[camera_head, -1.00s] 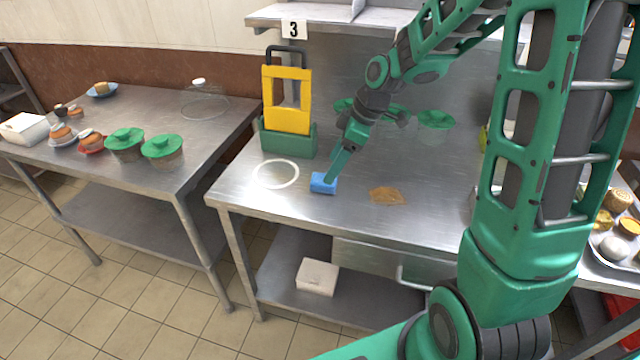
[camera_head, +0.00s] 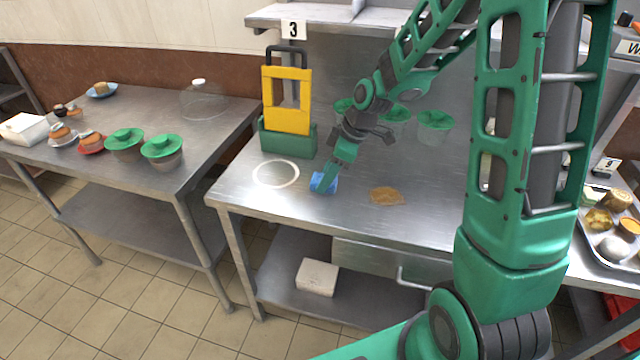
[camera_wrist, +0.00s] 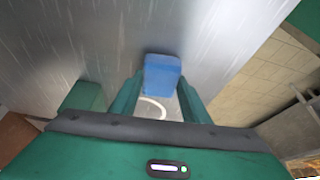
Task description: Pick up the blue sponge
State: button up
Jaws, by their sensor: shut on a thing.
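The blue sponge (camera_head: 322,184) is at the front left of the steel table, between the white ring and the brown patch. My gripper (camera_head: 326,178) is at the sponge, pointing down at a slant, with its green fingers shut on it. In the wrist view the sponge (camera_wrist: 162,75) sits between the fingertips of my gripper (camera_wrist: 160,88). The fingers hide part of the sponge in the head view. I cannot tell whether its underside touches the table.
The white ring (camera_head: 276,173) lies left of the sponge and a brown patch (camera_head: 386,196) lies right. A green and yellow caddy (camera_head: 287,140) stands behind. Several green-lidded containers, one (camera_head: 434,126) at the back right, line the rear. The table's front edge is close.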

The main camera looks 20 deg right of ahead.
aim_at(318, 177)
jog(key=shift+r, duration=0.15)
jog(key=shift+r, duration=0.6)
notch_tip(318, 177, up, 3)
jog(key=s+a+r, duration=0.6)
jog(key=s+a, duration=0.1)
jog(key=s, duration=0.1)
jog(key=shift+s+a+r, duration=0.25)
jog(key=shift+s+a, duration=0.1)
jog(key=shift+a, duration=0.05)
